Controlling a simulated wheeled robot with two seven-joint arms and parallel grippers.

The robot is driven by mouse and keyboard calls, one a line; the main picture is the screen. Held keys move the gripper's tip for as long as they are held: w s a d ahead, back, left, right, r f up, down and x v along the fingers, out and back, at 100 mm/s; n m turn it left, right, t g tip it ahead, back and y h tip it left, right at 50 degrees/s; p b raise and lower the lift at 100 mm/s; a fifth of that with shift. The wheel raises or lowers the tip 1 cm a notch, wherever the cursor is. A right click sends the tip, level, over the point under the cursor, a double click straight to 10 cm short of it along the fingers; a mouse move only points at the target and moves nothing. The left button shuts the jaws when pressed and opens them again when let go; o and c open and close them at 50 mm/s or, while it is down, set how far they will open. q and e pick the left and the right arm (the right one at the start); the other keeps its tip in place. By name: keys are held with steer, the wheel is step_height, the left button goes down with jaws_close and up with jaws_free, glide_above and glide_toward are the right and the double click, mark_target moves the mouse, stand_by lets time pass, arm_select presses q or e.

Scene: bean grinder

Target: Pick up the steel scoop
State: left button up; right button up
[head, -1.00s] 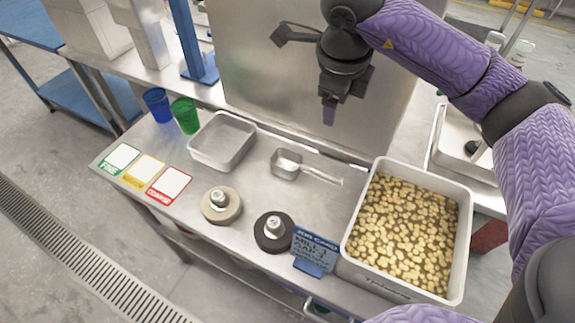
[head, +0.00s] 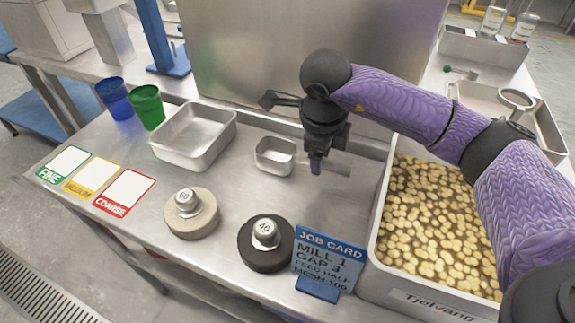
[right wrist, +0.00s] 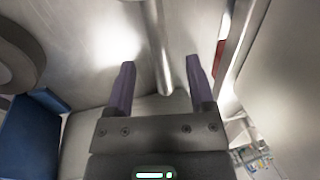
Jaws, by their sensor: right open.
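The steel scoop (head: 275,156) lies on the steel bench, its square bowl to the left and its handle pointing right. My right gripper (head: 316,166) is over the handle and hides part of it in the head view. In the right wrist view, the two purple fingers (right wrist: 160,64) are open, with the handle (right wrist: 160,40) running between them and a gap on each side. The handle's end shows between the fingers. I cannot tell the exact height of the fingertips above the bench. My left gripper is not in view.
An empty steel tray (head: 193,137) stands left of the scoop. A bin of beans (head: 378,215) is close on the right. The job card (head: 328,262) and two round weights, cream (head: 190,222) and black (head: 262,255), stand in front. A steel panel (head: 250,50) rises behind.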

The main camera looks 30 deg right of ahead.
steer(key=f, duration=0.3)
steer(key=shift+w+d+b, duration=0.25)
steer(key=shift+b, duration=0.15)
steer(key=shift+r, duration=0.15)
steer(key=shift+c, duration=0.3)
jaws_close()
